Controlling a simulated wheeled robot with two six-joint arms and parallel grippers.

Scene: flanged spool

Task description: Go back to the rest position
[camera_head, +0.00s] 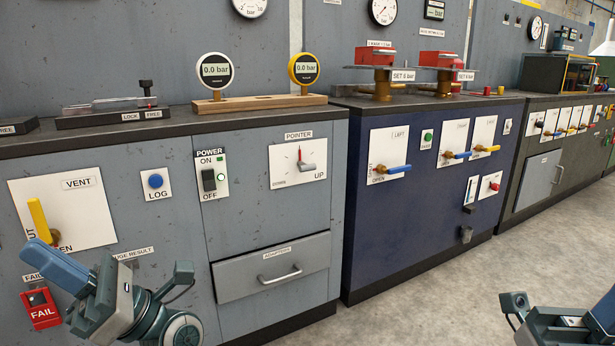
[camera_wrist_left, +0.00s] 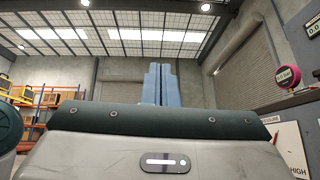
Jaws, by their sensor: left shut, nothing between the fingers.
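My left gripper (camera_head: 42,254) is at the lower left of the head view, in front of the grey cabinet and just below the yellow vent lever (camera_head: 39,220). I cannot tell whether it touches the lever. In the left wrist view its two blue fingers (camera_wrist_left: 161,84) stand together, pointing up, with nothing between them. My right gripper (camera_head: 604,312) is at the bottom right corner of the head view over the floor. It is cut off by the frame edge, so its jaw opening is hidden.
The grey cabinet (camera_head: 130,262) carries the VENT panel, a blue LOG button (camera_head: 155,181) and a red FAIL box (camera_head: 40,309) near my left gripper. A navy cabinet (camera_head: 405,235) with levers stands to the right. The floor (camera_head: 430,308) between my arms is clear.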

